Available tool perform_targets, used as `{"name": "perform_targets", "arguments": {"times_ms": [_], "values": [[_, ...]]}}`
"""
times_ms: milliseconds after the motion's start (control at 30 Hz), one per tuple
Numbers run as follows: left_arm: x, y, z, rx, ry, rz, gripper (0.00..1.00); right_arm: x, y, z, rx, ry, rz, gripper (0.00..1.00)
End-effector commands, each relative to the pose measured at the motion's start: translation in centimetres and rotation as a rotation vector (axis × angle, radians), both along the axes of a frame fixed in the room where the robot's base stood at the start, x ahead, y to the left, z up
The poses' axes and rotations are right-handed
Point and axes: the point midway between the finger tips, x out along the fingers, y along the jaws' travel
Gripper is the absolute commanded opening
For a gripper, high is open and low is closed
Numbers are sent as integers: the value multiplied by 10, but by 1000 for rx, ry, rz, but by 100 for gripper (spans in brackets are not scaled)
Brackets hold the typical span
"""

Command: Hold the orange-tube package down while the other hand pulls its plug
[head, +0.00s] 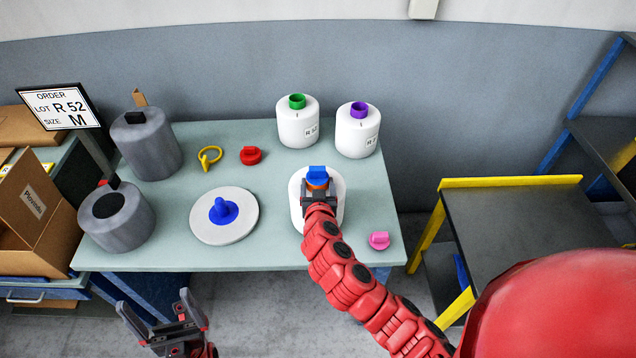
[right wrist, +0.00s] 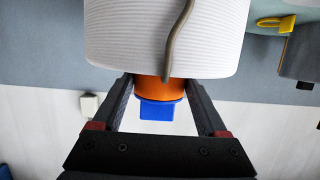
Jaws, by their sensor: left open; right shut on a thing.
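The orange-tube package (head: 332,213) is a white yarn bobbin standing at the table's front right. A blue plug (head: 317,174) sits in the top of its orange tube (right wrist: 155,89). My right gripper (head: 319,192) is shut on the orange tube, with a finger on each side, and the blue plug shows between the fingers in the right wrist view. The arm hides part of the package in the head view. My left gripper (head: 157,312) is open and empty, in front of the table's near edge and away from the package.
Two white packages with a green plug (head: 297,101) and a purple plug (head: 359,110) stand behind. A white disc (head: 238,231) with a blue knob, a red plug (head: 251,155), a yellow ring (head: 209,157), a pink plug (head: 379,240) and grey cylinders (head: 151,150) are on the table (head: 282,259).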

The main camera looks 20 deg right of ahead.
Motion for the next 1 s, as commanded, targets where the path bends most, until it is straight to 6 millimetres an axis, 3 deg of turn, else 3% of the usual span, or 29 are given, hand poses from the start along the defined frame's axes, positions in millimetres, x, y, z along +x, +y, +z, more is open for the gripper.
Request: {"name": "perform_targets", "arguments": {"times_ms": [300,700,733,867,1000], "values": [[0,0,12,0,0,0,100,0,1,-21,-5,-4,2,0],[0,0,7,0,0,0,100,0,0,-25,-4,-5,1,0],[0,0,7,0,0,0,100,0,0,-26,-1,-2,1,79],[0,0,8,0,0,0,100,0,0,-26,-1,-1,0,100],[0,0,8,0,0,0,100,0,0,-26,-2,1,0,100]]}}
